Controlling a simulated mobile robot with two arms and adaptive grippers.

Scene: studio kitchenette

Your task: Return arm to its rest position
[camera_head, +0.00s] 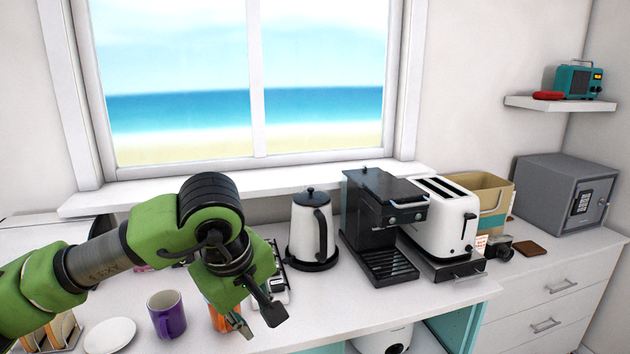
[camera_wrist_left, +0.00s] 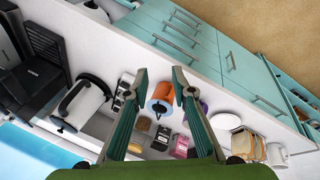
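My left arm comes in from the left over the counter, with the green left gripper (camera_head: 257,318) pointing down and forward. In the left wrist view the left gripper (camera_wrist_left: 160,74) has its two fingers spread apart with nothing held between them. An orange mug (camera_head: 217,319) stands on the counter below the gripper, partly hidden by it in the head view. The orange mug (camera_wrist_left: 161,93) shows beyond the fingers in the wrist view. My right gripper is not in view.
A purple mug (camera_head: 167,316), a white plate (camera_head: 110,335) and a toast rack (camera_head: 52,333) are near the left arm. A kettle (camera_head: 310,230), coffee machine (camera_head: 380,225) and toaster (camera_head: 438,220) stand to the right. The window is behind the counter (camera_head: 330,311), whose front middle is clear.

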